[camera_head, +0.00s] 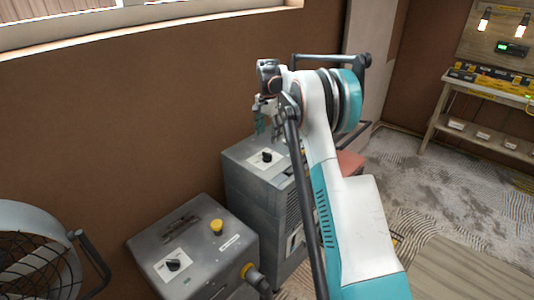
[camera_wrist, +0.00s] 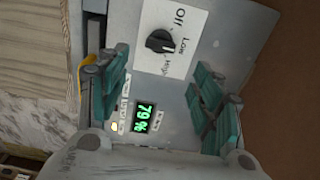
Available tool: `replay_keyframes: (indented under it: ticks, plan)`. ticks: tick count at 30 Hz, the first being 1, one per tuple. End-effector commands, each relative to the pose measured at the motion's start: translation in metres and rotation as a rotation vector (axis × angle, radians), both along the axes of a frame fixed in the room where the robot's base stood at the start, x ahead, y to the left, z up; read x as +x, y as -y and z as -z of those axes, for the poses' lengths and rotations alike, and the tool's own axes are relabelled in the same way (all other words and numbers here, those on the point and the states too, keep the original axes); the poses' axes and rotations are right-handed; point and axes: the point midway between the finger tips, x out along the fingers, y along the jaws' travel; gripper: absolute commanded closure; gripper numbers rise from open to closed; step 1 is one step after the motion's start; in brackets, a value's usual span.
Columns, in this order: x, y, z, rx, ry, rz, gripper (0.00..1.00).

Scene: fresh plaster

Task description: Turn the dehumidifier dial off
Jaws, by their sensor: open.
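The dehumidifier (camera_head: 245,170) is a grey metal box by the brown wall in the head view. Its black dial (camera_head: 267,156) sits on a white plate on top. In the wrist view the dial (camera_wrist: 160,41) shows closer, beside the words Off, Low and High; I cannot tell for sure which one it points to. A green display (camera_wrist: 143,118) on the panel reads 79%. My gripper (camera_wrist: 160,88) is open and empty, its teal fingers spread wide apart with the dial between and beyond them. In the head view my gripper (camera_head: 268,118) hangs above the box, apart from the dial.
A large fan (camera_head: 35,255) is at the lower left. A workbench (camera_head: 490,90) stands at the far right. The floor between is mostly clear.

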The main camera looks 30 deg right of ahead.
Motion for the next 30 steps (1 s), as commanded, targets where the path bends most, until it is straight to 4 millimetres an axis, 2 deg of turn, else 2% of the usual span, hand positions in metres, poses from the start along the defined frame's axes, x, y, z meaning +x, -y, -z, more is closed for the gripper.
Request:
replay_keyframes:
  ticks: [1, 6, 13, 18, 27, 28, 30]
  plan:
    - [0.000, 0.000, 0.014, 0.000, 0.000, 0.000, 0.40]
    - [0.000, 0.000, 0.047, 0.000, 0.000, -0.001, 0.40]
    - [0.000, 0.000, 0.080, 0.000, 0.001, -0.001, 0.40]
    - [0.000, 0.000, 0.091, 0.000, 0.001, -0.001, 0.40]
    - [0.000, 0.000, 0.092, 0.000, 0.001, -0.001, 0.40]
    - [0.000, 0.000, 0.092, 0.000, 0.001, -0.001, 0.42]
    - [0.000, 0.000, 0.092, 0.000, 0.001, -0.001, 0.58]
